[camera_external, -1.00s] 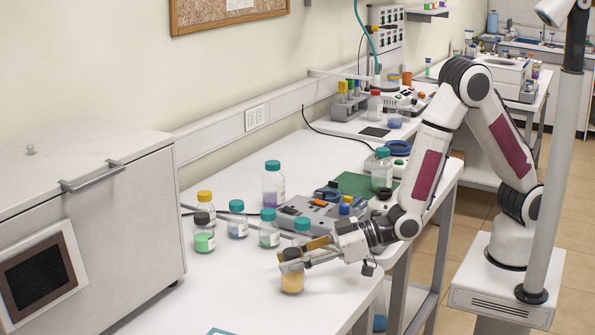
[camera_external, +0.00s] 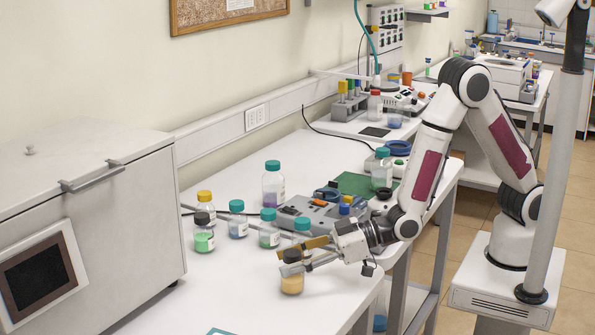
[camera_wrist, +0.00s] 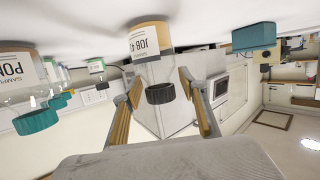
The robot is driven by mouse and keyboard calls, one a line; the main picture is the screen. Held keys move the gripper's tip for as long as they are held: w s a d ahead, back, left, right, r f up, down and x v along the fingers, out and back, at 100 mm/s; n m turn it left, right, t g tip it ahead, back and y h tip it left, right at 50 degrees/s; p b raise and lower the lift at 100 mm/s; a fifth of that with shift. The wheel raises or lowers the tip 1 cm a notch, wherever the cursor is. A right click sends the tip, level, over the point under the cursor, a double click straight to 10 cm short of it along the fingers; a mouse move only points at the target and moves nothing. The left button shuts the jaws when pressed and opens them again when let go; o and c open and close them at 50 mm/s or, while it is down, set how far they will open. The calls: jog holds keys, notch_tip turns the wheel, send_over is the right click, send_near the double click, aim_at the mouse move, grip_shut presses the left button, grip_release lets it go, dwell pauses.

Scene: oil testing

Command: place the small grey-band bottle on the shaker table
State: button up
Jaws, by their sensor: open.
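My gripper (camera_external: 292,260) is open. Its fingers reach left over the bench around a small bottle (camera_external: 292,284) with a dark cap and yellow contents, upright on the white bench. In the wrist view the dark-capped bottle (camera_wrist: 152,70) with a white label appears upside down between my open fingers (camera_wrist: 160,112). I cannot make out a grey band. A similar dark-capped bottle with green contents (camera_external: 204,241) stands further left. A low grey machine (camera_external: 318,212) behind my gripper may be the shaker table; I cannot tell for sure.
Teal-capped bottles (camera_external: 269,235) and a yellow-capped one (camera_external: 204,203) stand behind left. A taller teal-capped bottle (camera_external: 273,187) is further back. A large white cabinet (camera_external: 125,230) fills the left. The front of the bench (camera_external: 235,292) is mostly clear.

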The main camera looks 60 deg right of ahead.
jog(key=v, duration=0.7)
jog(key=shift+s+d, duration=0.2)
jog(key=shift+r, duration=0.1)
jog(key=shift+w+d, duration=0.1)
dwell(0.7)
jog(key=w+d+r+m+g+h, duration=0.15)
jog(key=d+r, duration=0.25)
jog(key=d, duration=0.6)
jog(key=d+r+m+g+h, duration=0.1)
jog(key=d+r+m+h, duration=0.2)
jog(key=d, duration=0.7)
jog(key=s+d+r+m+g+h, duration=0.1)
jog(key=s+d+r+h, duration=0.1)
jog(key=s+d, duration=0.7)
jog(key=s+d+r+m+g+h, duration=0.1)
jog(key=s+d+m+g+h, duration=0.1)
jog(key=s+d, duration=0.6)
jog(key=shift+s+d+r, duration=0.4)
jog(key=shift+d, duration=0.65)
